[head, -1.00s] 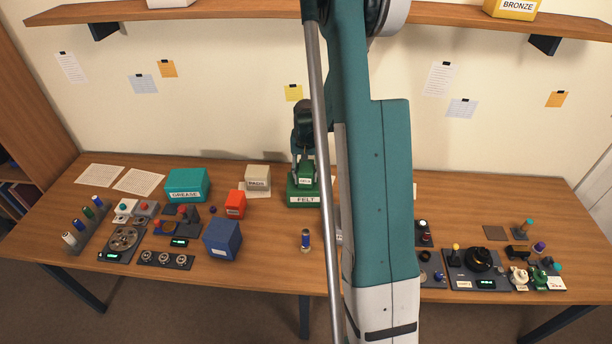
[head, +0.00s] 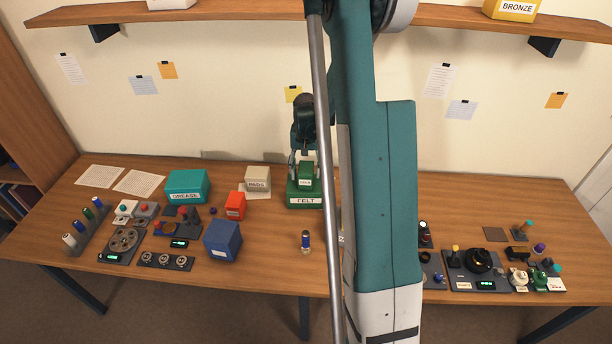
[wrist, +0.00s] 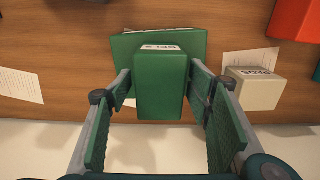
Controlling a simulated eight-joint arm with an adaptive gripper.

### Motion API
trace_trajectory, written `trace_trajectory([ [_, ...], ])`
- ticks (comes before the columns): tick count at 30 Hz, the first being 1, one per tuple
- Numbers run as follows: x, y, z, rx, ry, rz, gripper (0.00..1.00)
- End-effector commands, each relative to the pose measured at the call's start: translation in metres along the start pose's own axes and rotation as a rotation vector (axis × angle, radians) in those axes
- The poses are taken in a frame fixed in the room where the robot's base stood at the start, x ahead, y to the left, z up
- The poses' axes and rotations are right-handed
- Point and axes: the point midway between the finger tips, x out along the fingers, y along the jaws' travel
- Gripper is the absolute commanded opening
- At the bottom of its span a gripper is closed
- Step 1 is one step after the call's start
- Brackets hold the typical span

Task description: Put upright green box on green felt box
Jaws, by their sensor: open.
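The small upright green box (head: 305,174) stands on top of the green felt box (head: 304,202), whose front label reads FELT. In the wrist view the small green box (wrist: 161,84) sits over the larger green felt box (wrist: 196,46) and covers much of it. My gripper (head: 305,165) is just above and around the small box. In the wrist view my gripper (wrist: 160,85) is open, with one finger on each side of the small box and gaps between fingers and box.
A cream box (head: 257,178) and a red box (head: 235,205) stand left of the felt box. A teal GREASE box (head: 187,186) and a blue box (head: 222,241) are farther left. A small cylinder (head: 305,240) stands in front. A wall is close behind.

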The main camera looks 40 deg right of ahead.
Motion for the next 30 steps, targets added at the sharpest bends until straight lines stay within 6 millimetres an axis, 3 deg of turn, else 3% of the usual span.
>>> trace_trajectory([
  [18,-0.081,0.000,0.000,0.000,0.000,0.000,0.51],
  [30,-0.093,0.000,0.000,0.000,0.000,0.000,0.51],
])
